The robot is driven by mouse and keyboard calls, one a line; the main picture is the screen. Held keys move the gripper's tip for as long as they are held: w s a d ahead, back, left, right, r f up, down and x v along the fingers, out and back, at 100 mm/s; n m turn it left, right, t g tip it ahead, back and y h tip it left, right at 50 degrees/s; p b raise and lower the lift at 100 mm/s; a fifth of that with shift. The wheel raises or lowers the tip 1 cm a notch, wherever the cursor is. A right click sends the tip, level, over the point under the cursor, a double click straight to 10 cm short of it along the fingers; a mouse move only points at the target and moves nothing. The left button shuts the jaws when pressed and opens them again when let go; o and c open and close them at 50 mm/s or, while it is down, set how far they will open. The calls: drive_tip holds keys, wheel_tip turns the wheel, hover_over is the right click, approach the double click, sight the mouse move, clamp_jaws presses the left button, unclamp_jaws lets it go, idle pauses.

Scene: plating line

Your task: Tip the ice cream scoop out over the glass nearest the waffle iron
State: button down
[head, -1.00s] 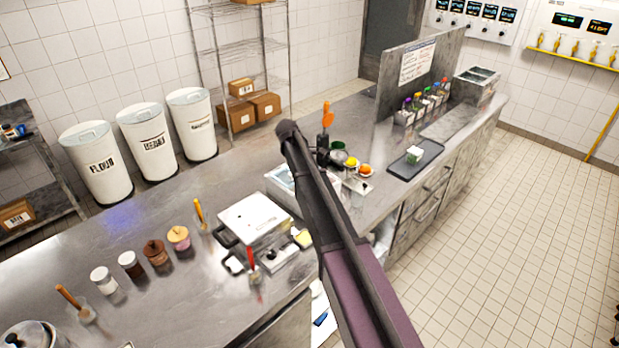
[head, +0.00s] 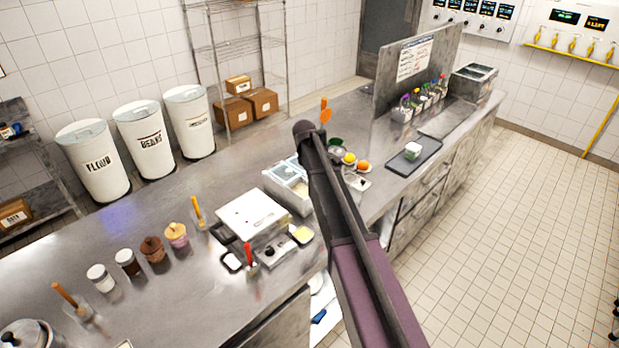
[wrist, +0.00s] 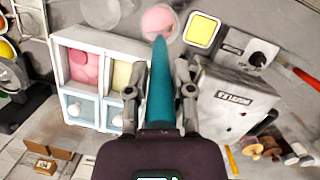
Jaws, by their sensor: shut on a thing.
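My gripper (wrist: 160,88) is shut on the teal handle of the scoop (wrist: 160,75) in the wrist view. A ball of pink ice cream (wrist: 157,20) shows at the scoop's far end, over or beside a clear round glass (wrist: 177,30); I cannot tell the height between them. Another clear glass (wrist: 101,12) is to its left. The waffle iron (wrist: 235,100) lies right of the scoop; in the head view it is the white-topped box (head: 252,214) on the counter. My arm hides the gripper and scoop in the head view.
The ice cream box (wrist: 68,42) with pink and yellow tubs is left of the scoop. A yellow square dish (wrist: 203,32) sits close right of the pink ball. A dark tray (head: 432,143) lies farther along the counter (head: 150,215). Jars and cupcakes stand left of the waffle iron.

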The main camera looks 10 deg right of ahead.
drive_tip(key=shift+s+d+r+t+y+p, duration=0.15)
drive_tip(key=shift+s+d+t+y, duration=0.05)
drive_tip(key=shift+d+y, duration=0.2)
drive_tip(key=shift+s+d+r+t+y+p, duration=0.1)
drive_tip(key=shift+s+d+t+y+p, duration=0.1)
drive_tip(key=shift+d+y, duration=0.2)
drive_tip(key=shift+s+d+f+t+y+b, duration=0.4)
drive_tip(key=shift+d+y+b, duration=0.4)
drive_tip(key=shift+y, duration=0.25)
drive_tip(key=shift+s+d+f+t+y+b, duration=0.2)
drive_tip(key=shift+d+t+y+b, duration=0.25)
drive_tip(key=shift+d+y+b, duration=0.5)
drive_tip(key=shift+s+d+f+t+y+b, duration=0.25)
drive_tip(key=shift+s+d+t+y+b, duration=0.35)
drive_tip(key=shift+y, duration=0.6)
drive_tip(key=shift+w+d, duration=0.1)
drive_tip(key=shift+w, duration=0.1)
drive_tip(key=shift+r, duration=0.1)
wheel_tip(320, 180, up, 6)
drive_tip(key=p, duration=0.6)
